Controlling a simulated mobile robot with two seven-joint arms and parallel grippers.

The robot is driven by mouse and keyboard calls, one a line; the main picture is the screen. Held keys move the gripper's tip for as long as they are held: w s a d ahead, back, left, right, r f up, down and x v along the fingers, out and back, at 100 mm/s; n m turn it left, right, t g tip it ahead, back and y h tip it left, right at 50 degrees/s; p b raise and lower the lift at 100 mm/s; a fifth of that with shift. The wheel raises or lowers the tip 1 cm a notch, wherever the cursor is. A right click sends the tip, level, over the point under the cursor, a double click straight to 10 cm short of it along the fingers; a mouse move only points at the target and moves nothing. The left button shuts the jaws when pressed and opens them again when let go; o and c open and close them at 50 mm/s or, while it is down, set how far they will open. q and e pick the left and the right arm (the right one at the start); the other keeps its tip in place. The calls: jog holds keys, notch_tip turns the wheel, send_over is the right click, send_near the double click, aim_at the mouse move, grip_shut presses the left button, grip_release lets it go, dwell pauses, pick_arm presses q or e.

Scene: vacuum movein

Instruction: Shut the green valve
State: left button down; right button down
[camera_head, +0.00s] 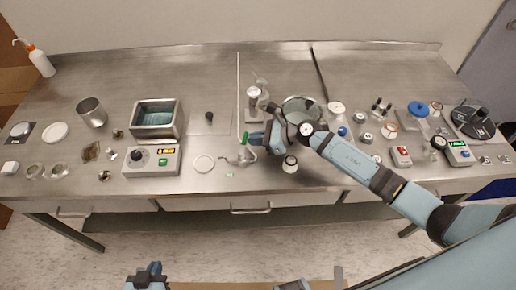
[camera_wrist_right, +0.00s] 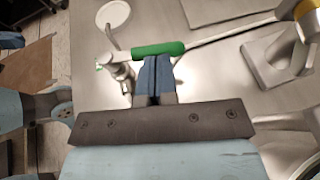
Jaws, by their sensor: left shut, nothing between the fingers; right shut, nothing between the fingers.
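The green valve handle (camera_wrist_right: 158,48) lies crosswise just past my right gripper's fingertips in the right wrist view, on a metal valve body (camera_wrist_right: 122,68). It also shows as a small green piece (camera_head: 245,138) in the head view. My right gripper (camera_wrist_right: 155,62) is shut and empty, its blue fingers pointing at the handle's middle. I cannot tell whether they touch it. In the head view the right gripper (camera_head: 256,139) is right beside the valve. My left gripper (camera_head: 152,269) is shut and empty, low in front of the bench.
A metal stand (camera_head: 254,98) with tubing is behind the valve. A water bath (camera_head: 156,118) with a control box (camera_head: 151,161) stands to the left. Many jars and weights crowd the right side of the bench.

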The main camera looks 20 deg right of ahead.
jog(key=shift+w+a, duration=0.4)
jog(key=shift+w, duration=0.05)
pick_arm(q)
jog(key=shift+w+a+f, duration=0.1)
jog(key=shift+a+f, duration=0.1)
jog(key=shift+f, duration=0.3)
pick_arm(e)
jog(key=shift+r, duration=0.1)
pick_arm(q)
jog(key=shift+r, duration=0.1)
